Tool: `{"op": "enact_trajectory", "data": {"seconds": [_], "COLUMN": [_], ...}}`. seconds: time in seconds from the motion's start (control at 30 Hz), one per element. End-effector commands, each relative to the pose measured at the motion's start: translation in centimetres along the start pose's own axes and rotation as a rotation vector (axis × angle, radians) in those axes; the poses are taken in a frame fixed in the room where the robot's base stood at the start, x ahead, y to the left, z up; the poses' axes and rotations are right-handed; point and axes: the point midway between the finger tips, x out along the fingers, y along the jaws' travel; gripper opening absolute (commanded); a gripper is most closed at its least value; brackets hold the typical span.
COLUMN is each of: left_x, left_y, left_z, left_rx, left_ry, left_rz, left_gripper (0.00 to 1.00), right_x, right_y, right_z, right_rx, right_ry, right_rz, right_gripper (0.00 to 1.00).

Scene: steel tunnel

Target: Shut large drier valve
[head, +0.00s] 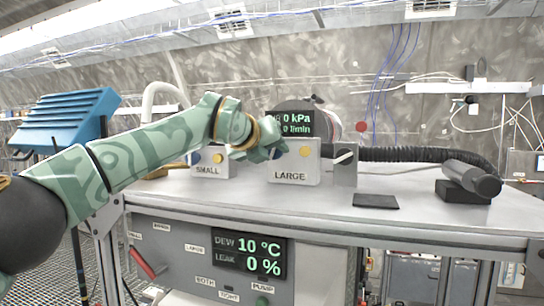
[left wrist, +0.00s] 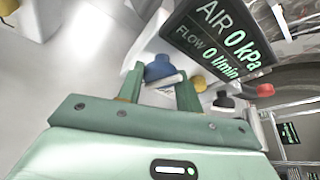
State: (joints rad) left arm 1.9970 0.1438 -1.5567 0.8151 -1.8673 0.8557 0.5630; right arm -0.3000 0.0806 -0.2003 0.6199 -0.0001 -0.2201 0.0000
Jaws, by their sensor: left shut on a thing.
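A pale box labelled LARGE (head: 290,177) stands on the bench, with a yellow button (head: 305,151) on its face. My left gripper (head: 277,152) reaches it from the left and covers the left part of its face. In the left wrist view, a blue knob (left wrist: 160,68) with a white pointer bar sits between the fingertips of my left gripper (left wrist: 160,88), which is shut on it. The knob is mostly hidden in the head view. My right gripper is not in view.
A box labelled SMALL (head: 209,171) stands left, behind my arm. A box with a white lever (head: 344,158) stands right of LARGE. The display (head: 297,124) reads 0 kPa and 0 l/min. A black pad (head: 375,201) and a dark cylinder (head: 471,178) lie right.

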Motion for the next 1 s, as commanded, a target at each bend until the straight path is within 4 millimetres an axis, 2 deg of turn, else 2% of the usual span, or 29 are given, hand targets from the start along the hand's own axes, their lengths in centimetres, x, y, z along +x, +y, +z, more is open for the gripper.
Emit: {"op": "enact_trajectory", "data": {"seconds": [0.4, 0.97, 1.0], "left_x": [-0.05, -0.1, -0.1], "left_y": [-0.08, -0.18, -0.18], "left_z": [0.1, 0.18, 0.19], "left_rx": [0.198, 0.233, 0.233], "left_ry": [-0.003, -0.004, -0.004], "left_rz": [0.083, 0.096, 0.096], "left_gripper": [0.12, 0.12, 0.41], "right_x": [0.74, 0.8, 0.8], "right_y": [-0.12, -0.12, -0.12], "right_z": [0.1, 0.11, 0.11], "right_rx": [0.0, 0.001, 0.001], "right_ry": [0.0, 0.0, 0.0], "right_rz": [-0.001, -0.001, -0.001], "right_gripper": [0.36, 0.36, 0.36]}}
